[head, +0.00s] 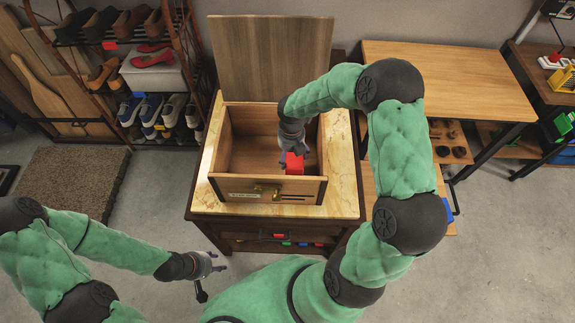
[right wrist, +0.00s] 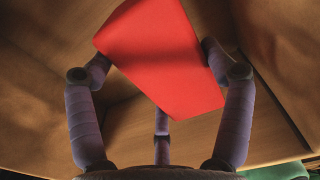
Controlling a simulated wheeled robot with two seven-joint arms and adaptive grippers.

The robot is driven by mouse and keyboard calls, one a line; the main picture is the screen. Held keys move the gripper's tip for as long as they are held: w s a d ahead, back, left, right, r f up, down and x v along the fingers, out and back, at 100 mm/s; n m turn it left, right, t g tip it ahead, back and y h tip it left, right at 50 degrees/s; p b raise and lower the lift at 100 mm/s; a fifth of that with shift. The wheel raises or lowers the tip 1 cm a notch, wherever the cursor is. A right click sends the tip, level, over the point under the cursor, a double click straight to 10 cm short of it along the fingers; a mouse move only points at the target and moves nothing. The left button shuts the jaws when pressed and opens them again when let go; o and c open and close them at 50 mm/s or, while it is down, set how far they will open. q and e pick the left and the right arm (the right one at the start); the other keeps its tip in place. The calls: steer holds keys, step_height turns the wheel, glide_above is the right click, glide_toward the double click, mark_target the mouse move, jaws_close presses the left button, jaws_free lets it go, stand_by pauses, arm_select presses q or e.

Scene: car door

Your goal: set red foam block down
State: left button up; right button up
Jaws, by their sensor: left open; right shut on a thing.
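The red foam block (head: 293,164) is inside the open wooden box (head: 307,188), near its front right. My right gripper (head: 291,150) reaches down into the box and is shut on the block. In the right wrist view the block (right wrist: 165,55) is tilted between the fingers of my right gripper (right wrist: 158,75), with wooden walls and floor around it. I cannot tell whether the block touches the box floor. My left gripper (head: 216,268) is open and empty, low in front of the cabinet.
The box has a raised lid (head: 270,55) at the back and stands on a marble-topped cabinet (head: 343,150). A shelf below holds small coloured blocks (head: 287,242). A shoe rack (head: 150,85) stands left, a wooden table (head: 450,75) right. The box's left half looks empty.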

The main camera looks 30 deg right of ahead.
steer(key=shift+f+b, duration=0.85)
steer(key=shift+f, duration=2.15)
steer(key=shift+f, duration=0.1)
steer(key=o, duration=1)
steer(key=shift+o, duration=0.2)
step_height(320, 180, up, 12)
steer(key=p, duration=0.3)
steer(key=shift+p, duration=0.4)
